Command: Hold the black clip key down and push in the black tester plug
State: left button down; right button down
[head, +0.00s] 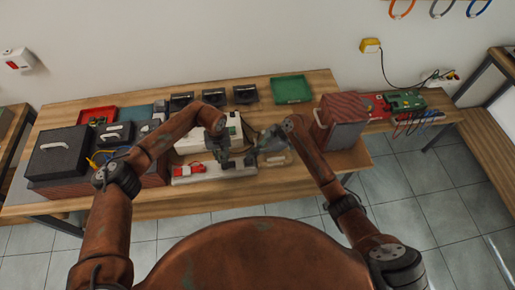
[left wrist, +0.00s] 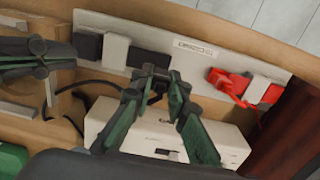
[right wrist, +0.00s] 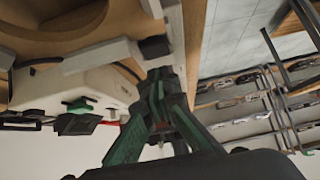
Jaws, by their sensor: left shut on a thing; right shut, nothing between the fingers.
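A pale terminal board (left wrist: 200,68) lies along the table's front edge. On it are a black block (left wrist: 89,46), which looks like the black clip key, a white post beside it, and another black block (left wrist: 148,60). My left gripper (left wrist: 160,88) is over the board, shut on a small dark piece that looks like the black tester plug, mostly hidden by the fingers. My right gripper (right wrist: 158,76) is shut and empty. Its tips are close to a black block (right wrist: 155,47); I cannot tell if they touch. In the head view my left gripper (head: 224,162) is left of my right gripper (head: 264,148).
A red plug or clip (left wrist: 228,82) sits further along the board. A white device (left wrist: 135,135) stands behind the board, with a black cable (left wrist: 88,88) nearby. A striped reddish box (head: 342,120) stands right, a black case (head: 62,152) left. A green tray (head: 291,89) lies behind.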

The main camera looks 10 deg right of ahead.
aim_at(249, 161)
jog(key=shift+f, duration=1.05)
notch_tip(249, 161, down, 2)
jog(key=shift+d+f, duration=0.1)
jog(key=shift+f, duration=0.05)
jog(key=shift+s+f, duration=0.15)
jog(key=shift+f, duration=0.05)
